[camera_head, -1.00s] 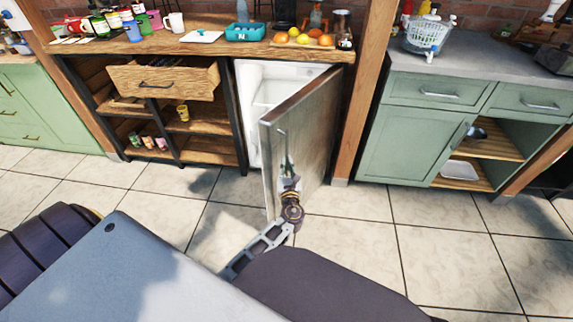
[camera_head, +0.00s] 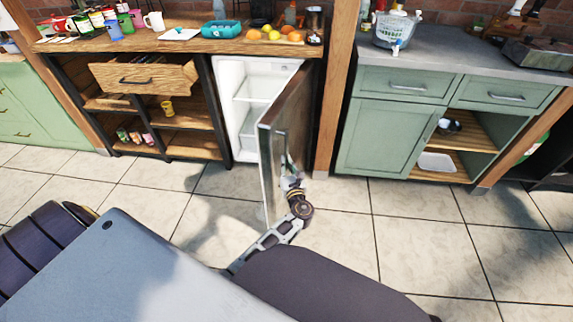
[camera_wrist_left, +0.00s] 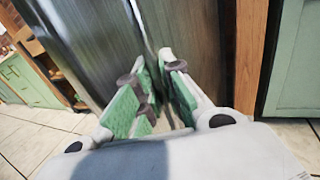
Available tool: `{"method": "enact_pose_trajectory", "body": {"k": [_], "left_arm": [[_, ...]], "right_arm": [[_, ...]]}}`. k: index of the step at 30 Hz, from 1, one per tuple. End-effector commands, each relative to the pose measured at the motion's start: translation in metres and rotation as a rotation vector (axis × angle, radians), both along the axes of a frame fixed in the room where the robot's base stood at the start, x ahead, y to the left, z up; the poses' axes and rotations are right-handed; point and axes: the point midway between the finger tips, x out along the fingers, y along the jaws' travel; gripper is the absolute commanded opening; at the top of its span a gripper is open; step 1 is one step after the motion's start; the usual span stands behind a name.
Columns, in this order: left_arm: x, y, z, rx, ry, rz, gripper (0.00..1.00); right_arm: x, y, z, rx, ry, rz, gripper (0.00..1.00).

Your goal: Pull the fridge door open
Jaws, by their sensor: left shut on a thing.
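The fridge door (camera_head: 298,105) is metallic and stands wide open, swung out toward me, its edge facing me. The white fridge interior (camera_head: 242,100) with its shelves shows to the left of the door. My left gripper (camera_head: 288,172) is at the handle (camera_head: 283,148) on the door's outer face, shut on it. In the left wrist view, the green-padded fingers of the left gripper (camera_wrist_left: 154,72) close around the handle (camera_wrist_left: 149,38), partly hiding it. The dark metallic door panel (camera_wrist_left: 95,40) fills the upper left there. My right gripper does not show.
An open drawer (camera_head: 145,78) juts out over wooden shelves left of the fridge. A wooden post (camera_head: 335,100) and green cabinets (camera_head: 385,140) stand to the right. The tiled floor (camera_head: 335,245) in front is clear. Fruit and a teal container (camera_head: 221,29) sit on the wooden counter.

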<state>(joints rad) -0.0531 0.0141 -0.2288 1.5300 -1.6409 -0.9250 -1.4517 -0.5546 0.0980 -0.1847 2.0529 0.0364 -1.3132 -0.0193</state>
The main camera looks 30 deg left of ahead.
Motion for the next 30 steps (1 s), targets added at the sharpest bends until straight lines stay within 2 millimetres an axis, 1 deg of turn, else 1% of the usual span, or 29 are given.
{"method": "enact_pose_trajectory", "body": {"k": [5, 14, 15, 19, 30], "left_arm": [[0.0011, -0.0002, 0.0011, 0.001, -0.002, -0.001, 0.00], [0.0011, 0.0000, 0.0011, 0.001, -0.002, -0.001, 0.00], [0.0011, 0.0000, 0.0011, 0.001, -0.002, -0.001, 0.14], [0.0009, 0.0001, 0.0009, 0.001, -0.002, -0.001, 0.31], [0.0005, 0.0003, 0.0010, 0.001, -0.001, 0.000, 0.32]], "right_arm": [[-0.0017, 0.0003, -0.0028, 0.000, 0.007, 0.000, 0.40], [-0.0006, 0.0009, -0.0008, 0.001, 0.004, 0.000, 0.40], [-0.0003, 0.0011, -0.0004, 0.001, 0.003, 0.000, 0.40], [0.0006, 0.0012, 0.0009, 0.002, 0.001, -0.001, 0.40], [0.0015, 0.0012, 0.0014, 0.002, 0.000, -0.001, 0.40]]}}
